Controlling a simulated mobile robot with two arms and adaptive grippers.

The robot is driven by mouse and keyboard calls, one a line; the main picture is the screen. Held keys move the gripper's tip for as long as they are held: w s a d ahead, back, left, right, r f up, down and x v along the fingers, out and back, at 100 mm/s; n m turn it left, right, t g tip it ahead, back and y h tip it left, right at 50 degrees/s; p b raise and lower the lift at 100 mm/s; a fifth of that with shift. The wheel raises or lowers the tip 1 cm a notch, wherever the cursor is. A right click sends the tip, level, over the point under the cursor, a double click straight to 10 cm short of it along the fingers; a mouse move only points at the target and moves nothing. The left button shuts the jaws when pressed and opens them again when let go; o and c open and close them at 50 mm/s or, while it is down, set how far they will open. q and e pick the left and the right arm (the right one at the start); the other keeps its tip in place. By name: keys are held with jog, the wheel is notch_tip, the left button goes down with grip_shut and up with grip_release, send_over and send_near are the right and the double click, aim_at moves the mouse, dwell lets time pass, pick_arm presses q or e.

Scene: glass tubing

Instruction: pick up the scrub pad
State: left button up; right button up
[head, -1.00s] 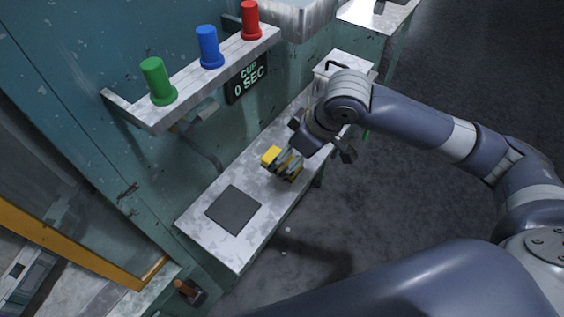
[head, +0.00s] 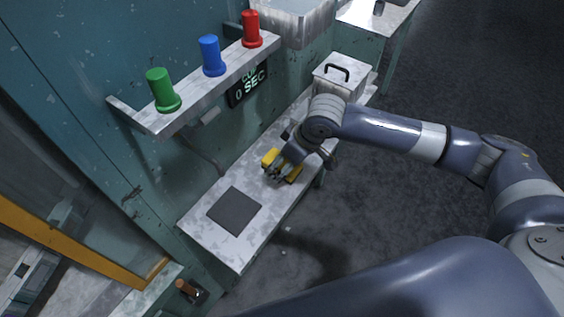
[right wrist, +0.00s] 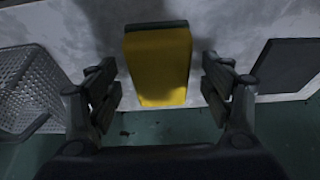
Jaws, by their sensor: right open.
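The scrub pad (right wrist: 158,66) is a yellow block with a dark green strip along one edge. In the right wrist view it lies on the grey bench between my two open fingers, with a gap on each side. It also shows in the head view as yellow parts (head: 269,157) on the bench, partly covered by my gripper. My right gripper (right wrist: 160,95) is open and empty, and in the head view it is right at the pad (head: 279,172). My left gripper is not in view.
The pad lies on a narrow bench (head: 200,222) beside a dark square mat (head: 234,211). A shelf (head: 148,119) with green, blue and red pegs is above. A handled box (head: 335,75) stands behind my wrist. A wire basket (right wrist: 30,88) shows at left in the wrist view.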

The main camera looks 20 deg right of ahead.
jog(key=shift+w+a+f, duration=0.15)
jog(key=shift+f, duration=0.3)
jog(key=shift+f+p, duration=0.2)
jog(key=shift+p, duration=0.15)
dwell(0.4)
jog(key=shift+s, duration=0.2)
jog(key=c, duration=1.2)
